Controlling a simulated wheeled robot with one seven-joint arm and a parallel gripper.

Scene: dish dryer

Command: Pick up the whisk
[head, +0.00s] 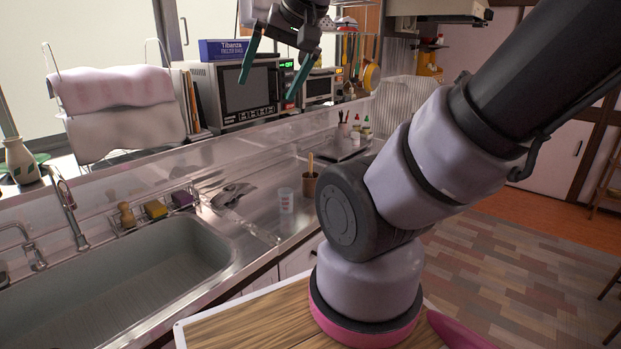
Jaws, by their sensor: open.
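My gripper (267,93) is high at the top middle of the head view, with its two teal fingers spread apart and pointing down. Nothing shows between them; the microwave is behind them in the picture. I cannot clearly make out a whisk. A grey metallic item (232,194) lies on the steel counter right of the sink, too unclear to name. A brown cup (310,185) with a wooden handle standing in it is further right. Several utensils hang at the back, too small to tell apart. My gripper appears apart from all of these.
The sink (140,285) is at the lower left, with a faucet (68,212), a brush and sponges along its back edge. A clear glass (286,200) stands beside the cup.

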